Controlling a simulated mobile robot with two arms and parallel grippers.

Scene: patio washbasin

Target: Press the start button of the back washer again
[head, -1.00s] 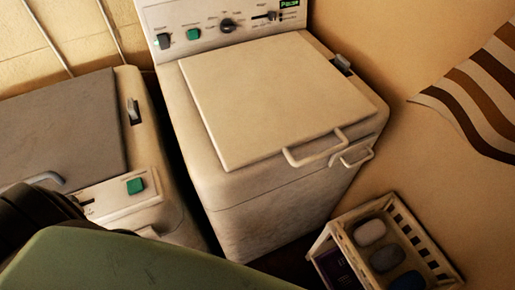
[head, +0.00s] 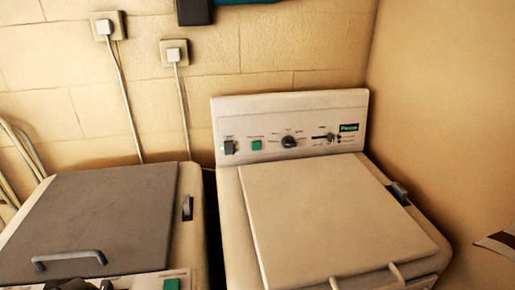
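The back washer (head: 335,215) is cream with a flat closed lid and a handle at the lid's front edge. Its upright control panel (head: 312,122) carries a grey switch (head: 229,147), a green square button (head: 256,145), a dark round knob (head: 289,141), a slider and a small green display (head: 349,127). The display's lettering is too small to read surely. Neither of my grippers shows in the head view.
A second machine with a grey lid (head: 95,220) and its own green button (head: 171,285) stands at the left, a narrow gap between them. Two wall sockets (head: 107,26) with plugged cables are behind. A wall closes the right side.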

